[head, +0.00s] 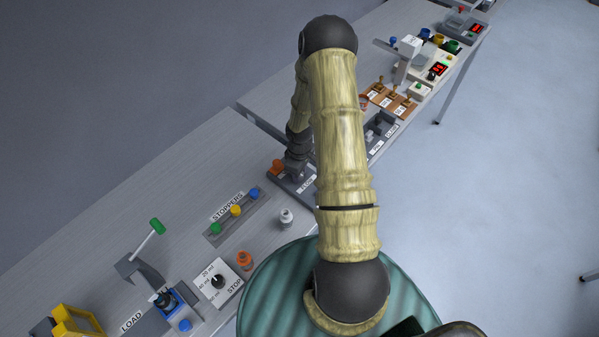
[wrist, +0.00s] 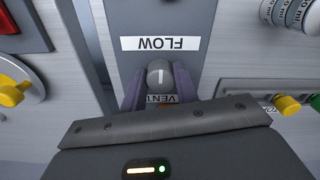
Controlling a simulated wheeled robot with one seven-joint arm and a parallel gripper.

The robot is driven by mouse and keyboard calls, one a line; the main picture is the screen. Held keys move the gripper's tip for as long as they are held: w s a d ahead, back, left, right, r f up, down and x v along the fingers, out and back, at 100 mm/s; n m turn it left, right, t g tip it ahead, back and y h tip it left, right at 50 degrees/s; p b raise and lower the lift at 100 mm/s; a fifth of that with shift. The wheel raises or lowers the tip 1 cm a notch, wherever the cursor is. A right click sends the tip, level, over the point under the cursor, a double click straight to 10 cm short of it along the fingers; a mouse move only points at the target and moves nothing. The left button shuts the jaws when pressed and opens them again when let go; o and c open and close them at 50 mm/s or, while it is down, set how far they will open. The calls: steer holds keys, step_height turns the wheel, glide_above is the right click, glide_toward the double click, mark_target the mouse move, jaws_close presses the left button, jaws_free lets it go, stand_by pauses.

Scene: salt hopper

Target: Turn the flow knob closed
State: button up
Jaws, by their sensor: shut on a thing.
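The flow knob (wrist: 159,68) is a small grey round knob with a white pointer line, on a dark grey plate. The line runs nearly straight up and down in the wrist view. A white FLOW label (wrist: 160,43), upside down there, lies just beyond the knob. My gripper (wrist: 159,84) has one dark finger on each side of the knob and is shut on it. In the head view my gripper (head: 296,172) is low over the plate, and the knob is hidden behind it.
An orange knob (head: 278,167) is close to my gripper's left. The stoppers rack (head: 233,218), with green, yellow and blue stoppers, lies nearer.

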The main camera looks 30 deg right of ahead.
steer(key=shift+r+n, duration=0.1)
steer(key=shift+n, duration=0.2)
steer(key=o, duration=1)
step_height(320, 180, up, 17)
steer(key=shift+r+b, duration=0.15)
steer(key=shift+b, duration=0.9)
steer(key=s+a+r+m+t, duration=0.1)
steer(key=s+a+r+m, duration=0.1)
steer(key=s+a+r, duration=0.1)
steer(key=s+a+r+m, duration=0.2)
steer(key=s+a+r, duration=0.1)
steer(key=s+a, duration=0.2)
steer(key=s+a+r+m+t, duration=0.1)
steer(key=s+a+r+m, duration=0.1)
steer(key=s+a+m, duration=0.1)
steer(key=shift+s+a+r+t, duration=0.2)
steer(key=shift+s+a, duration=0.15)
steer(key=shift+a, duration=0.3)
steer(key=shift+s+a+r+t, duration=0.1)
steer(key=shift+s+a+r, duration=0.2)
steer(key=shift+a, duration=0.35)
